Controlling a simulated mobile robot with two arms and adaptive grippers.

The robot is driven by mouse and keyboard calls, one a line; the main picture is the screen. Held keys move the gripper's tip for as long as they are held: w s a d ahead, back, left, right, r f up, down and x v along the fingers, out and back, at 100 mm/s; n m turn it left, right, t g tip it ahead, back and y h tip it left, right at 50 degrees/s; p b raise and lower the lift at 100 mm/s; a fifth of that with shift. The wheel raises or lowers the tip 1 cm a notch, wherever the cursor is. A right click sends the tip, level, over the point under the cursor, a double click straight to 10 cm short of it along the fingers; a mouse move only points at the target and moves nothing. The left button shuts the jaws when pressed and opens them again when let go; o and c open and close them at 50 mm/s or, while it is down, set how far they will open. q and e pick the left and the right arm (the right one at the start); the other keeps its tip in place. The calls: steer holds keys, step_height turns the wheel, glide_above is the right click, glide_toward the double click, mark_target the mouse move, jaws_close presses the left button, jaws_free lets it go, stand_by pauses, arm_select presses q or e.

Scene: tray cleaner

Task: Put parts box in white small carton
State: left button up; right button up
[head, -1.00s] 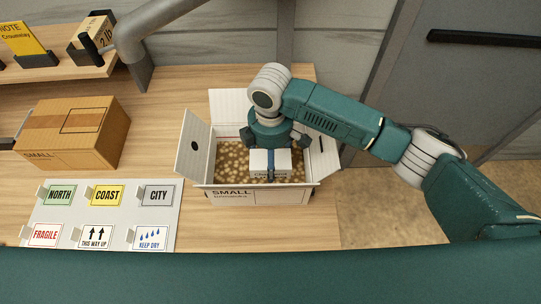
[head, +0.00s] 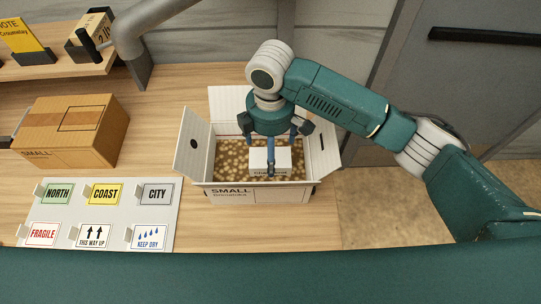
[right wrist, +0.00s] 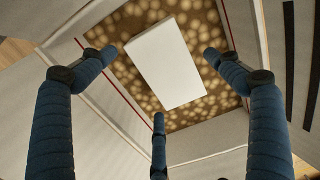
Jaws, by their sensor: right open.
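The white small carton (head: 228,190) stands open on the table in the head view, flaps up and speckled brown filling inside. The parts box (head: 284,158), a small white box with dark lettering on its front, lies on that filling. In the right wrist view the parts box (right wrist: 166,64) shows as a plain white rectangle inside the carton. My right gripper (head: 270,150) is just above the box, its blue fingers spread; in the right wrist view the fingertips (right wrist: 158,72) are apart around the box outline, not closed on it. My left gripper is out of view.
A closed brown carton (head: 62,150) stands to the left. A label board (head: 70,215) with several label cards lies in front of it. A wooden shelf (head: 55,70) with a yellow note holder is at the back left. The white carton's raised flaps surround my right gripper.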

step_height(320, 180, up, 8)
steer(key=b, duration=0.1)
steer(key=shift+b, duration=0.3)
stand_by(1.1)
